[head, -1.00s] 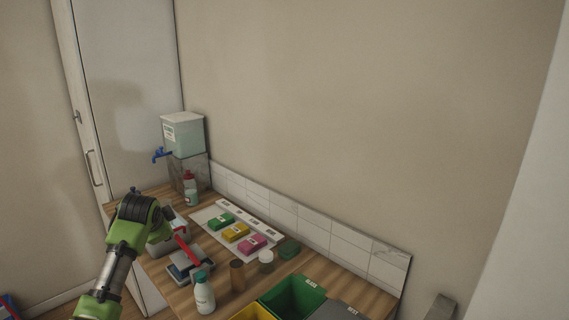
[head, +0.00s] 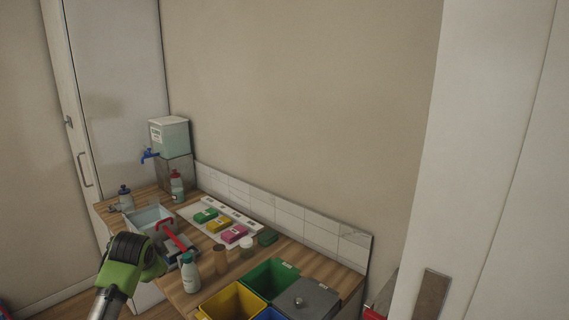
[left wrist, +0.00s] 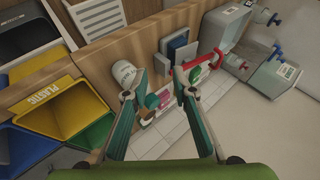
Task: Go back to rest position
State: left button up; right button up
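In the head view my left gripper (head: 138,262) is at the lower left, in front of the counter's near edge; its fingers are hard to make out there. In the left wrist view the two fingers of my left gripper (left wrist: 158,90) are spread apart with nothing held between them. The counter items show past and between the fingers. My right gripper is in neither view.
The wooden counter (head: 328,269) holds a grey basin (head: 139,219), red handle (head: 172,236), white bottle (head: 190,273), brown cup (head: 220,260), sponge tray (head: 190,213) and water dispenser (head: 170,137). Yellow (head: 232,303) and green bins (head: 272,276) stand nearer. A pale wall edge (head: 480,150) is at right.

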pick_arm(q)
jog(key=s+d+f+n+g+h, duration=0.1)
jog(key=s+d+f, duration=0.4)
jog(key=s+f, duration=0.45)
jog(key=s+d+f+n+g+h, duration=0.15)
jog(key=s+d+f, duration=0.45)
jog(key=s, duration=0.6)
jog(key=s+d+f+n+g, duration=0.1)
jog(key=s+d+n, duration=0.15)
jog(key=s, duration=1.05)
jog(key=s+d+f+n+g, duration=0.1)
jog(key=s+n, duration=0.2)
jog(key=s, duration=0.9)
notch_tip(320, 180, down, 24)
jog(key=s+f+g, duration=0.1)
jog(key=g, duration=0.1)
jog(key=s+a+f, duration=0.3)
jog(key=s+f, duration=1.4)
jog(key=s, duration=0.1)
jog(key=shift+m+g, duration=0.4)
jog(key=shift+g, duration=0.05)
